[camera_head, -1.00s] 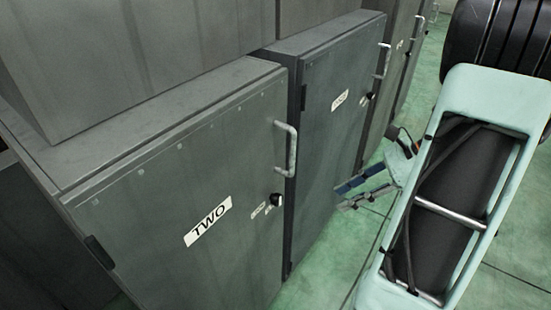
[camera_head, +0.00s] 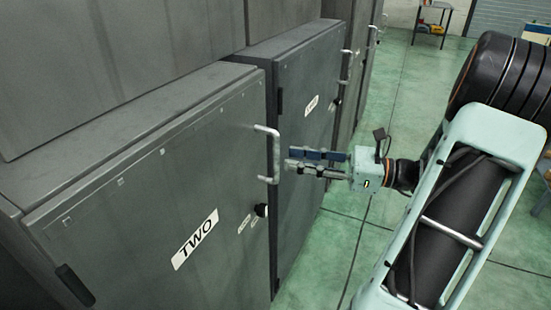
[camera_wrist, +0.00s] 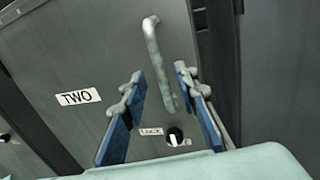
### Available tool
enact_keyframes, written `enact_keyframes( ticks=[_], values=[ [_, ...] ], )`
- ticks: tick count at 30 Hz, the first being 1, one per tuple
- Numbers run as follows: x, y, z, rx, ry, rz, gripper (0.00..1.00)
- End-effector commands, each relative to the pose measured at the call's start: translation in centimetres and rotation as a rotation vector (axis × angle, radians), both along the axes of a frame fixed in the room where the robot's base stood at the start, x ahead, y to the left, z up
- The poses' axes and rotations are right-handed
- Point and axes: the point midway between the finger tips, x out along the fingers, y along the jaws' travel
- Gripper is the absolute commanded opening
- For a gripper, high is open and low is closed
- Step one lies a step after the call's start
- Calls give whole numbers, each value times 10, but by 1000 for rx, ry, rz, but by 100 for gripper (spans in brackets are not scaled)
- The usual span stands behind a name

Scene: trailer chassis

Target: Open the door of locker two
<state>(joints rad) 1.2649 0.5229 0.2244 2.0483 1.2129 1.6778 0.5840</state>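Locker two's grey door (camera_head: 145,215) is shut and bears a white TWO label (camera_head: 195,239). Its light metal handle (camera_head: 274,155) stands out near the door's right edge. A dark lock knob (camera_head: 261,210) sits below the handle. My gripper (camera_head: 290,160) is just right of the handle in the head view, its fingers pointing left. In the wrist view my gripper (camera_wrist: 158,75) is open, blue-padded fingers apart, with the handle (camera_wrist: 158,60) seen between and beyond them. The knob (camera_wrist: 175,137) and a LOCK label (camera_wrist: 151,132) show below. I cannot tell whether a finger touches the handle.
Another locker (camera_head: 305,110) with its own handle (camera_head: 346,65) stands right beside locker two, with more lockers beyond. Green floor (camera_head: 400,120) is open to the right. A small table (camera_head: 433,20) stands far back.

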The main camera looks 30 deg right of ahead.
Motion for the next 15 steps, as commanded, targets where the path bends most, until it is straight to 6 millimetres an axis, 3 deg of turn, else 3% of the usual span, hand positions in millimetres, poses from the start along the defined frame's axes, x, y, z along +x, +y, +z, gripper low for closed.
enact_keyframes(
  ticks=[6, 15],
  values=[
    [24, 29, -1, -1, 1, 2, 28],
    [35, 41, 0, -1, 1, 0, 28]
  ],
)
